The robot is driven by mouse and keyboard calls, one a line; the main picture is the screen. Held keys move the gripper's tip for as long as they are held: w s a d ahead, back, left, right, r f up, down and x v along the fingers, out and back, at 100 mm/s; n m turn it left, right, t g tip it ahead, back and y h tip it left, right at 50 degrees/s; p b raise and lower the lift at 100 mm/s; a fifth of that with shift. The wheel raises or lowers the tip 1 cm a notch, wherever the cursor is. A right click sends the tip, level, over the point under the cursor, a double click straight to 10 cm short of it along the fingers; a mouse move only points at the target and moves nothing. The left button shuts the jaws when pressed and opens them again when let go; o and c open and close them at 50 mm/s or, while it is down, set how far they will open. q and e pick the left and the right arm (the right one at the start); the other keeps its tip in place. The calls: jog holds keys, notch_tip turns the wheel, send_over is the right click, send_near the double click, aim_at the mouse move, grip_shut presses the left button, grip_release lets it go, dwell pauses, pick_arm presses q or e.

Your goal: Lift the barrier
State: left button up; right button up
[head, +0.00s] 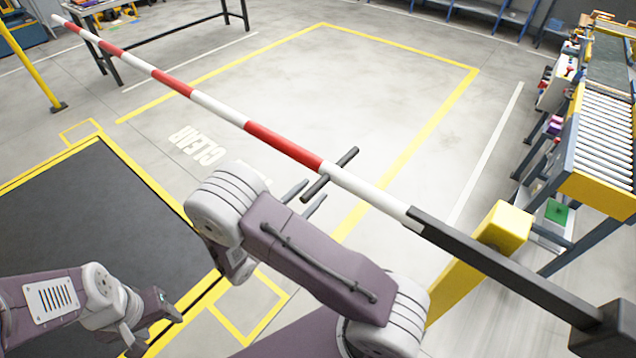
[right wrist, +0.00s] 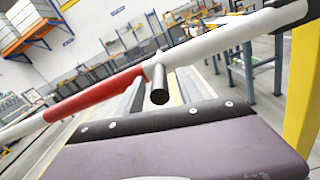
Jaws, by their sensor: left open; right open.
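The barrier is a long red-and-white striped pole (head: 282,146) that runs nearly level across the head view, from upper left to a black arm at lower right. A black bar handle (head: 343,164) crosses the pole; its round end faces the camera in the right wrist view (right wrist: 159,92). My right gripper (head: 314,190) is open, its fingers on either side of the handle's near end; I cannot tell whether they touch it. My left gripper (head: 160,325) is low at the left, away from the barrier, its fingers partly hidden.
A yellow post (head: 503,228) stands by the barrier's black end. A roller conveyor (head: 603,140) is at the right. A dark floor plate (head: 90,225) lies at the left, and a black table frame (head: 170,37) stands behind. The yellow-marked floor beyond the pole is clear.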

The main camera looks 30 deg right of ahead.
aim_at(327, 177)
jog(key=x, duration=0.3)
jog(key=shift+w+d, duration=0.15)
jog(key=shift+d, duration=0.1)
grip_shut()
dwell(1.2)
